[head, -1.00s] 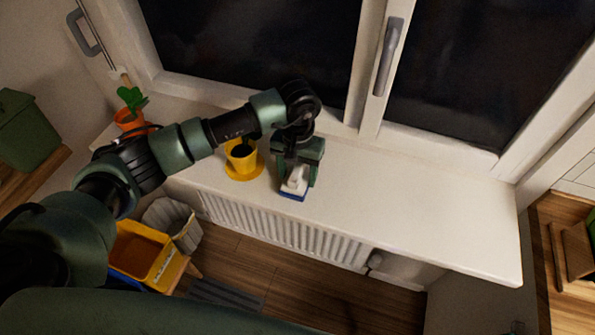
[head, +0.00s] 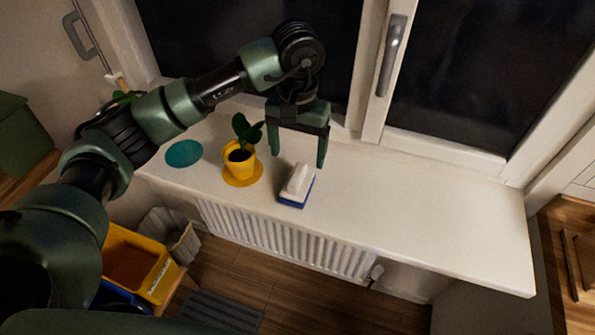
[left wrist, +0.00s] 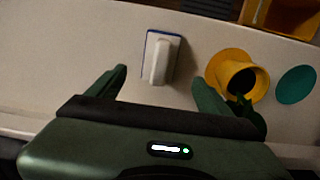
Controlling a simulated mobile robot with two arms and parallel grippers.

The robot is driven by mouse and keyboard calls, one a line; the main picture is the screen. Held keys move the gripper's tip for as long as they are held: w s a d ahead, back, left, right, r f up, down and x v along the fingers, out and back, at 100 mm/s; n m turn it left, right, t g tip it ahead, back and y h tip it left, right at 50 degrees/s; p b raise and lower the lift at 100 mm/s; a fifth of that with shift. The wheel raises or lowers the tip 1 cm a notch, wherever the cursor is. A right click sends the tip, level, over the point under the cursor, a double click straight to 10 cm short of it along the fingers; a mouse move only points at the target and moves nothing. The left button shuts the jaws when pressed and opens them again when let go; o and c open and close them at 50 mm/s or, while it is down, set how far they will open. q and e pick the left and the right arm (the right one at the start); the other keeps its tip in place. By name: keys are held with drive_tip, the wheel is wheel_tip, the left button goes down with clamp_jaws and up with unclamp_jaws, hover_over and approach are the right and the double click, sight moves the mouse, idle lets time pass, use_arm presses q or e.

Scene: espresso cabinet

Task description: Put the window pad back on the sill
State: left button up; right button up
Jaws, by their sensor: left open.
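The window pad (head: 297,186), a white handle block on a blue base, rests on the white sill (head: 400,215) near its front edge, right of the yellow plant pot. The pad also shows in the left wrist view (left wrist: 160,58), between and beyond my fingers. My left gripper (head: 297,160) is open and empty, above and behind the pad and apart from it. It shows at the bottom of the left wrist view (left wrist: 158,85). My right gripper is not in view.
A yellow pot (head: 239,160) with a plant stands on a yellow saucer (head: 243,180) close left of the pad. A teal disc (head: 184,153) lies further left. The right part of the sill is clear. A yellow bin (head: 139,262) stands below.

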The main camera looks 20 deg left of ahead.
use_arm(q)
drive_tip(key=shift+r, duration=1.25)
idle(0.3)
